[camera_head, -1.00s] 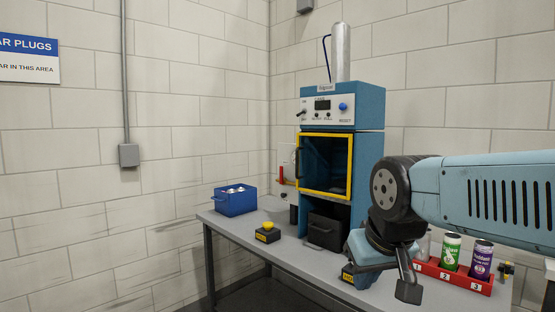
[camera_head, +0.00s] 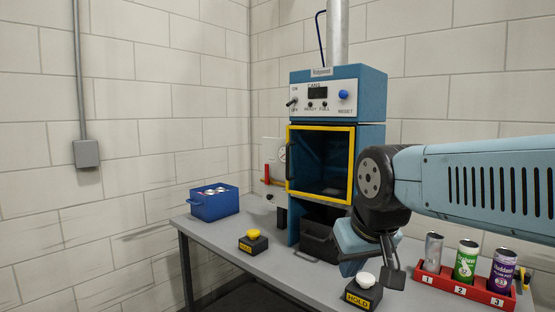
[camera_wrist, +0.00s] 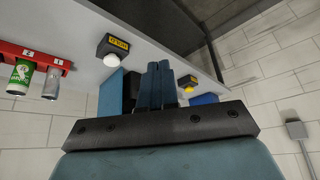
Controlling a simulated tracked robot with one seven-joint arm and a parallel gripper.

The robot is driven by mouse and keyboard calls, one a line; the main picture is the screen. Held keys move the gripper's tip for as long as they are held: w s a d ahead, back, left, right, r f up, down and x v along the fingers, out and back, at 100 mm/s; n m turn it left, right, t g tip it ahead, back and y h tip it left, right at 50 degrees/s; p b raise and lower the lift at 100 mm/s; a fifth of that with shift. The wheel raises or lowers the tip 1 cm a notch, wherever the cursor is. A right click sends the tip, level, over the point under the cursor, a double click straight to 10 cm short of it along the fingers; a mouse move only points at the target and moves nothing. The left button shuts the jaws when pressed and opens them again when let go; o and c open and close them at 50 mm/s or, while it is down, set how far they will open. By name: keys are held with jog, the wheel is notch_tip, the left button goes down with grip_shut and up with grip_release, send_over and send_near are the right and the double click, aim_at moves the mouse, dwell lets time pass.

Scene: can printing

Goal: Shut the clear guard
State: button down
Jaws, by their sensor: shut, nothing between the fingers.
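The clear guard (camera_head: 351,170) is a dark see-through panel in a yellow frame on the front of the blue machine (camera_head: 371,95). A dark handle (camera_head: 288,166) stands at its left edge. The guard looks close to the machine front; I cannot tell whether a small gap remains. My gripper hangs below my wrist, right of and in front of the guard, near the white button box, and does not touch the guard. In the wrist view the fingers of my gripper (camera_wrist: 157,85) are together and empty.
A white button box (camera_head: 363,295) and a yellow button box (camera_head: 253,242) sit on the grey table (camera_head: 220,248). A red rack (camera_head: 440,284) with cans stands at right, a blue bin (camera_head: 214,206) at left. A black bin (camera_head: 318,240) sits under the guard.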

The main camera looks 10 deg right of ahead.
jog(key=w+d+r+m+g+h, duration=0.1)
jog(key=w+r+m, duration=0.5)
jog(key=w, duration=0.4)
jog(key=w+r+m+h, duration=0.1)
jog(key=w+r+m, duration=0.2)
jog(key=w+r, duration=0.6)
jog(key=w+a+r+m+h, duration=0.25)
jog(key=w+m, duration=0.25)
jog(key=w, duration=0.6)
jog(key=w+a+r+m+h, duration=0.2)
jog(key=w+a+m, duration=0.3)
jog(key=w, duration=0.6)
jog(key=w+r+x, duration=0.1)
jog(key=w+x, duration=0.1)
jog(key=x, duration=1.1)
jog(key=shift+w+d+r+m, duration=0.2)
jog(key=shift+w+r+m, duration=0.1)
jog(key=shift+w, duration=0.1)
jog(key=shift+d+y, duration=0.1)
jog(key=shift+y, duration=0.15)
